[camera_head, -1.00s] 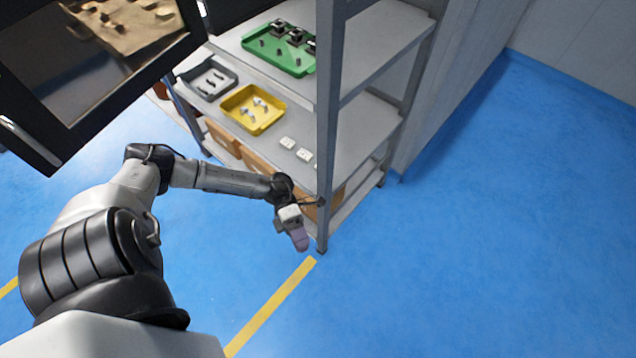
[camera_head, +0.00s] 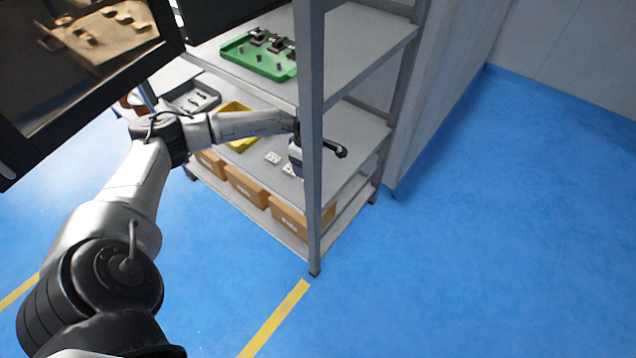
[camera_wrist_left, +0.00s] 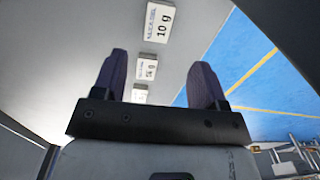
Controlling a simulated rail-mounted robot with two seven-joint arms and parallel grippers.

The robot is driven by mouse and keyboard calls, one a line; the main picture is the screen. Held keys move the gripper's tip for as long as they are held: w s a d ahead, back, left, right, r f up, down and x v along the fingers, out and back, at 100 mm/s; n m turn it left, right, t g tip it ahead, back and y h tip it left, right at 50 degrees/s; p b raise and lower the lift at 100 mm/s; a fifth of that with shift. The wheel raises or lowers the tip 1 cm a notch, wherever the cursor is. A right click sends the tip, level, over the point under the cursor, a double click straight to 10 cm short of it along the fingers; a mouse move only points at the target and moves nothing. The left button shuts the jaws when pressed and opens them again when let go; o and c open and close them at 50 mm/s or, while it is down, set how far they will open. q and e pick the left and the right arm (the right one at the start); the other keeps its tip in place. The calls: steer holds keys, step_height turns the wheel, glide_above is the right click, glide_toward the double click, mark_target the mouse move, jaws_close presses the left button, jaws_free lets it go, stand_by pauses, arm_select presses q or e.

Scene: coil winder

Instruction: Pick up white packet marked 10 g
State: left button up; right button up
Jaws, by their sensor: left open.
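The white packet marked 10 g (camera_wrist_left: 159,22) lies on the grey shelf, at the top of the left wrist view, beyond my fingertips. A second white packet (camera_wrist_left: 147,68), its marking hard to read, shows between my fingers in that view, and a third (camera_wrist_left: 140,94) is partly hidden by my gripper. In the head view, two white packets (camera_head: 272,158) show on the middle shelf; I cannot tell which is marked 10 g there. My left gripper (camera_wrist_left: 160,75) is open and empty, over the middle shelf (camera_head: 348,140) beside the front post in the head view (camera_head: 297,168).
The grey front post (camera_head: 311,150) stands close to my left gripper. A yellow tray (camera_head: 238,112) and a grey tray (camera_head: 190,100) are on the same shelf. A green tray (camera_head: 240,48) is on the shelf above. Cardboard boxes (camera_head: 245,185) stand below.

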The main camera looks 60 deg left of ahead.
arm_select(q)
steer(key=shift+w+a+f, duration=0.1)
steer(key=shift+w+f, duration=0.15)
steer(key=shift+f, duration=0.1)
steer(key=shift+f+b, duration=0.4)
steer(key=shift+b, duration=0.05)
steer(key=shift+s+f+b, duration=0.15)
steer(key=shift+f+b, duration=0.3)
steer(key=shift+f, duration=0.25)
steer(key=f+b, duration=0.1)
steer(key=f, duration=0.1)
steer(key=f+b, duration=0.2)
steer(key=shift+d, duration=0.2)
steer(key=shift+f, duration=0.2)
